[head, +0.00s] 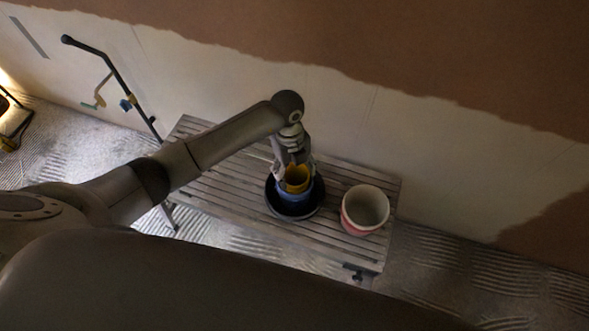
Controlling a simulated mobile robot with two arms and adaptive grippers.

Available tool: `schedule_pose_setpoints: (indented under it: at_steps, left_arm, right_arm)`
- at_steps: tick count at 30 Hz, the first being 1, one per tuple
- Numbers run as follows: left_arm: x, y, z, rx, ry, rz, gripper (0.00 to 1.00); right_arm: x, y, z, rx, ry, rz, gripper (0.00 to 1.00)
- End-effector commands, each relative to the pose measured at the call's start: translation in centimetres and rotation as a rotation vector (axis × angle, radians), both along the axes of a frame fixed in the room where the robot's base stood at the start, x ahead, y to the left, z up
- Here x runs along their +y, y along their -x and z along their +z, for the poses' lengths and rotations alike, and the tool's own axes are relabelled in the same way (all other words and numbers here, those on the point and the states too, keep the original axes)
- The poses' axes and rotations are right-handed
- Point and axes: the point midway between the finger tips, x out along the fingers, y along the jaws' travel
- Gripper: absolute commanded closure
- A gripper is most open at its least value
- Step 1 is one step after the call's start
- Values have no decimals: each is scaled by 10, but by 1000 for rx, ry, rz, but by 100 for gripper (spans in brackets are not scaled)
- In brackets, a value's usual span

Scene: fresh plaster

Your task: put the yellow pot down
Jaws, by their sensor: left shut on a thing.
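The yellow pot (297,182) shows in the head view above the slatted table, within the outline of a blue pot (296,195). I cannot tell whether it rests inside the blue pot or hangs just over it. The blue pot stands in a dark round dish (291,213) on the table. My left gripper (293,167) points down from above and is shut on the yellow pot, its fingers partly hiding the rim. My right gripper is not in view.
A white and red bucket (364,211) stands on the slatted table (225,178) right of the dish. The table's left part is bare. A half-plastered wall (340,100) runs behind it. A black pole with hooks (112,72) stands at the left.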

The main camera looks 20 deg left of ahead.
Motion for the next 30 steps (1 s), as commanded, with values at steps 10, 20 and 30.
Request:
schedule_pose_setpoints:
  at_steps: [10,20,30]
  left_arm:
    - [0,-1,-4,-2,0,-1,73]
    - [0,-1,-5,-2,0,-1,14]
    - [0,-1,3,-2,1,-1,14]
  right_arm:
    - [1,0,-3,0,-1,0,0]
    - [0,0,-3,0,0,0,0]
    - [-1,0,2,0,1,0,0]
